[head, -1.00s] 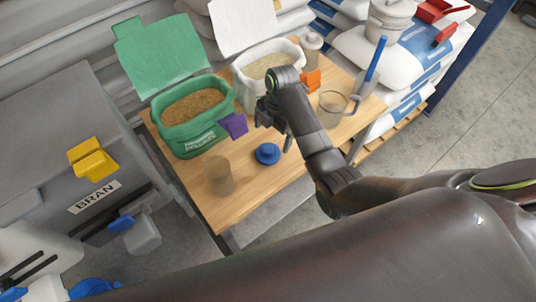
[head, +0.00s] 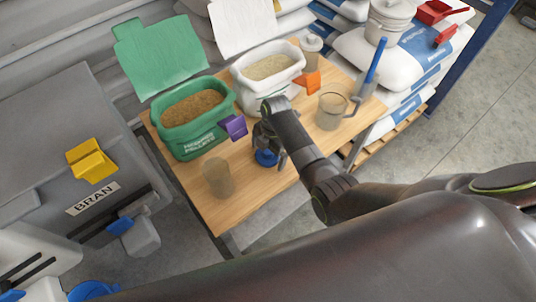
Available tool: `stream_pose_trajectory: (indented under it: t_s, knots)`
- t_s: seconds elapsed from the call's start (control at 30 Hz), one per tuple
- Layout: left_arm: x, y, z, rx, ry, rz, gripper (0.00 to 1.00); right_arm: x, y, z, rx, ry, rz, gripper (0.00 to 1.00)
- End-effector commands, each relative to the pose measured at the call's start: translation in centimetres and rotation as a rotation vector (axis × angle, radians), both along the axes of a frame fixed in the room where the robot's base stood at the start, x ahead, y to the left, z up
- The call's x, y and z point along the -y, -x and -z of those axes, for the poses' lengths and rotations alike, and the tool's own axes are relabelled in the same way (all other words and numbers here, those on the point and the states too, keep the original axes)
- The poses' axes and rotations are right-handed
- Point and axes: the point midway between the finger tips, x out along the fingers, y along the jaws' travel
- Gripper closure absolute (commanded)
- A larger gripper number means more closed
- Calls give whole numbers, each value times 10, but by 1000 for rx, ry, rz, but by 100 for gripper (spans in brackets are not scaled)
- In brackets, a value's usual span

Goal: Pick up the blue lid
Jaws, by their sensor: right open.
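The blue lid (head: 265,158) lies on the wooden table, near its front edge. My right gripper (head: 268,152) is over the lid, open, with its fingers at or around it. The gripper covers part of the lid, and I cannot tell whether the fingers touch it. My left gripper does not show.
A translucent cup (head: 218,178) stands left of the lid on the table (head: 210,208). A grey bran bin (head: 60,150) is at the left.

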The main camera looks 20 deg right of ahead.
Motion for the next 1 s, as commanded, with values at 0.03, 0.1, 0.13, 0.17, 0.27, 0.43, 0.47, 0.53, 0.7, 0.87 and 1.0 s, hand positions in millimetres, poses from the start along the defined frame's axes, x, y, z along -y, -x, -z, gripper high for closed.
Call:
stream_pose_trajectory:
  t_s: [0.03,0.1,0.13,0.17,0.27,0.43,0.47,0.53,0.7,0.87,1.0]
  knots:
    - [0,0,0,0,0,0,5,0,0,0,0,0,0,1]
    - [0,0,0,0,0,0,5,0,0,0,0,0,0,7]
    - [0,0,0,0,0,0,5,0,0,0,0,0,0,11]
    - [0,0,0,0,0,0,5,0,0,0,0,0,0,15]
    - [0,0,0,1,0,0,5,0,0,0,0,0,0,28]
    - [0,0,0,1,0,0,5,0,0,-1,0,0,0,48]
    - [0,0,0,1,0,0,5,0,0,-1,0,0,0,48]
    - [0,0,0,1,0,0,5,0,0,-1,0,0,0,48]
    - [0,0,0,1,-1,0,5,0,0,-1,0,0,0,48]
    - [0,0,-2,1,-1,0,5,0,-1,-8,1,0,0,48]
    - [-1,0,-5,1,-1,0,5,0,-1,-23,3,0,0,48]
